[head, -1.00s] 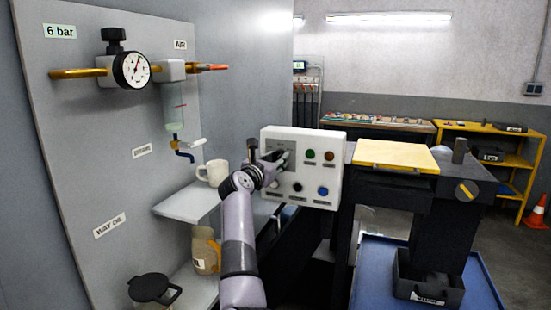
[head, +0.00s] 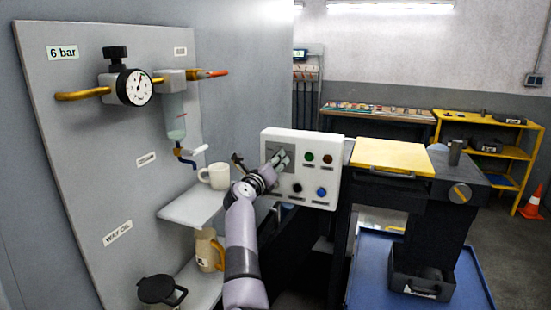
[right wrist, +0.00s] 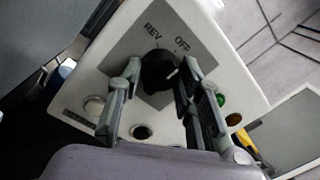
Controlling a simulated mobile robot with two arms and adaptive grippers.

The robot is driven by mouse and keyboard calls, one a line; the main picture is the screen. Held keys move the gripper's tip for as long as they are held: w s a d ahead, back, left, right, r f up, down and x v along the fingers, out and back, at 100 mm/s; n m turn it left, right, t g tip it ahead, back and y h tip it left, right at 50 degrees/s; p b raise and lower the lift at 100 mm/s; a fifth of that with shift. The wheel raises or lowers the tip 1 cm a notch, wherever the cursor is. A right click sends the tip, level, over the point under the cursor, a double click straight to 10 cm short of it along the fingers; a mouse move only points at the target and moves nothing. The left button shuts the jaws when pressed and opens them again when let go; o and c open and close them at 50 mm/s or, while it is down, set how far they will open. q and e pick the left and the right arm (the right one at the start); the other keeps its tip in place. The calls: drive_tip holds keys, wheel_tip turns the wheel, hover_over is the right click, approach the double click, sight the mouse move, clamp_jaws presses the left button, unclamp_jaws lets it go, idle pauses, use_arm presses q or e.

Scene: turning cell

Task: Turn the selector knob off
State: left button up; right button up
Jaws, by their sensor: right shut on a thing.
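The white control box (head: 326,165) stands at the middle of the head view, with several coloured buttons. My right gripper (head: 281,158) is at the grey plate on its upper left and hides the knob there. In the right wrist view, the black selector knob (right wrist: 157,71) sits on the grey plate (right wrist: 150,35) marked REV and OFF. My right gripper (right wrist: 166,85) has one finger on each side of the knob and is shut on it. A white mark on the knob's right side points toward the right finger, not straight at OFF. My left gripper is not in view.
A cream mug (head: 214,176) stands on a grey shelf (head: 190,207) left of my right arm. A jug (head: 208,249) is below it. A yellow-topped block (head: 392,157) stands right of the box. The gauge panel (head: 80,170) is at the left.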

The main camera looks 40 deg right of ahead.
drive_tip(key=shift+r, duration=0.1)
idle(0.4)
drive_tip(key=o, duration=1.2)
drive_tip(key=shift+c, duration=0.2)
drive_tip(key=v, duration=0.7)
drive_tip(key=shift+a, duration=0.25)
drive_tip(key=shift+s, duration=0.1)
